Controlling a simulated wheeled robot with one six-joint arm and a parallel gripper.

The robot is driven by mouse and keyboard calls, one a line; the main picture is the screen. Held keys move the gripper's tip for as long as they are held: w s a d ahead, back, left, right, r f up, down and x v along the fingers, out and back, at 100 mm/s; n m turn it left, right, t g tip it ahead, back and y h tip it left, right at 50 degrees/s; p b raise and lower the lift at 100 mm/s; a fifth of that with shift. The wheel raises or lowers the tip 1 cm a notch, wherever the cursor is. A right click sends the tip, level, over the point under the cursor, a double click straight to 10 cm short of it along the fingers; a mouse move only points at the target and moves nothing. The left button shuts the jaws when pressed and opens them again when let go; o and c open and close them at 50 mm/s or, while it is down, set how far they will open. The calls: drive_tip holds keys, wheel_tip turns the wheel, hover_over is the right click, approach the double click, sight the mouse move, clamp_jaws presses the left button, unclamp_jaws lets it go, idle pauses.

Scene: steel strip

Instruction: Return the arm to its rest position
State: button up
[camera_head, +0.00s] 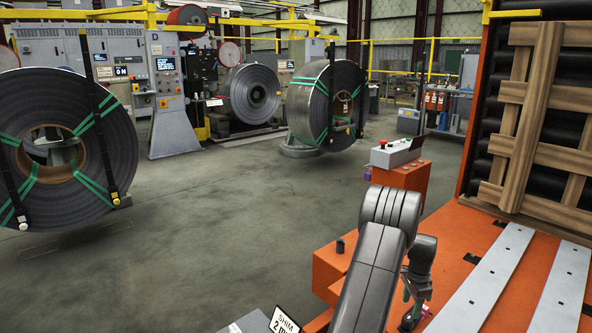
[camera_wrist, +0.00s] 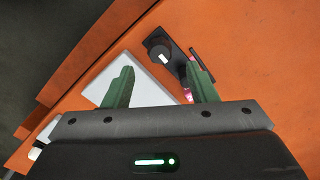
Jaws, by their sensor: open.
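My arm reaches out over the orange bench in the head view, bent down at its wrist. My gripper (camera_head: 416,296) hangs at the end, low above the orange surface; its fingertips are partly hidden there. In the wrist view my gripper (camera_wrist: 160,78) shows two green fingers spread wide apart. Nothing is held between them. A dark block with a round knob (camera_wrist: 165,53) lies beyond the fingers, close to the right one. A pink item (camera_wrist: 189,96) shows beside the right finger, partly hidden.
Orange surface (camera_head: 480,245) carries pale metal strips (camera_head: 487,280). A wooden pallet (camera_head: 540,110) leans at right. A control box (camera_head: 397,152) stands behind my arm. A "SHIM" sign (camera_head: 284,321) is at the front. A steel coil (camera_head: 95,165) stands at left; the middle floor is clear.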

sight(407, 319)
wheel_tip(407, 319, down, 6)
drive_tip(key=shift+r+b, duration=0.1)
drive_tip(key=shift+b, duration=0.4)
drive_tip(key=n, duration=0.9)
drive_tip(key=shift+n, duration=0.4)
drive_tip(key=n+b, duration=0.1)
drive_tip(key=n, duration=0.4)
drive_tip(key=shift+n+b, duration=0.6)
drive_tip(key=shift+n, duration=2.1)
